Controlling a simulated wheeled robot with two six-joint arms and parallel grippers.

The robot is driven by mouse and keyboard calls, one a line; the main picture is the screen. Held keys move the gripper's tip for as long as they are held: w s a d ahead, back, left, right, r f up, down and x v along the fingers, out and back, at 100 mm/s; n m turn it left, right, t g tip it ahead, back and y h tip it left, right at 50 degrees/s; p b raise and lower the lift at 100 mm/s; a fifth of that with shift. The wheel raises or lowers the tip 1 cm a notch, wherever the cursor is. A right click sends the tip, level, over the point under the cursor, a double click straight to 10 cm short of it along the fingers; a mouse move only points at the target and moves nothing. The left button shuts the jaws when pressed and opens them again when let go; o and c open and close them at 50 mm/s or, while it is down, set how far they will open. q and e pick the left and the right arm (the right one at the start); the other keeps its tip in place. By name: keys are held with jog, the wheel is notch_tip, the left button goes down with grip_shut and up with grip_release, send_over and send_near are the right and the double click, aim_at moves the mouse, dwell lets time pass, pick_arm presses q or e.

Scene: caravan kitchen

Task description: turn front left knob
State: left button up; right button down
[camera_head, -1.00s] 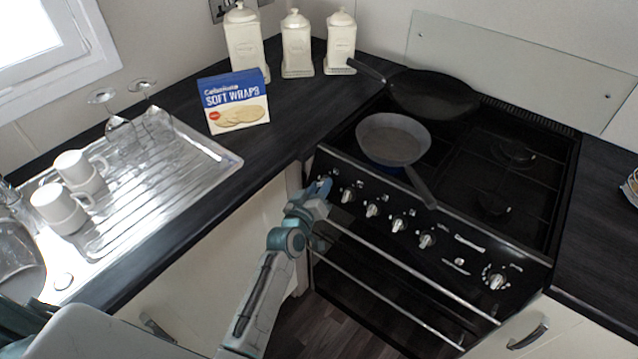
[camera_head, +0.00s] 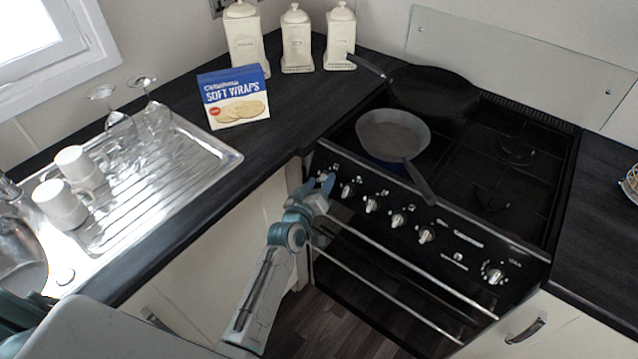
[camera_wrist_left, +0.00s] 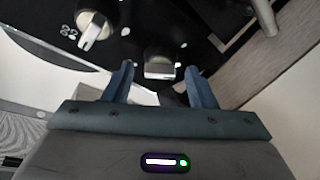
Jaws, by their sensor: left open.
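The black stove front has a row of silver knobs; one knob (camera_head: 347,190) is just right of my left gripper (camera_head: 325,184). Which one is the front left knob cannot be told from the markings. The left gripper is at the left end of the panel, its fingers close to it and partly hiding it. In the left wrist view, the gripper (camera_wrist_left: 158,84) is open, with a silver knob (camera_wrist_left: 158,68) beyond and between its fingertips. Another knob (camera_wrist_left: 93,30) is to the left, beside a burner symbol. Contact cannot be told. The right gripper is not seen.
A pan (camera_head: 393,135) sits on the front left of the hob, its handle (camera_head: 420,184) reaching over the front edge above the knobs. A black pan (camera_head: 435,90) is behind it. Oven rails (camera_head: 400,264) run below the panel. A Soft Wraps box (camera_head: 234,97) stands left on the counter.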

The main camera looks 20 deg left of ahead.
pick_arm(q)
jog(key=s+b, duration=0.2)
jog(key=s, duration=0.8)
jog(key=shift+s+a+r, duration=0.4)
jog(key=shift+a+r, duration=0.05)
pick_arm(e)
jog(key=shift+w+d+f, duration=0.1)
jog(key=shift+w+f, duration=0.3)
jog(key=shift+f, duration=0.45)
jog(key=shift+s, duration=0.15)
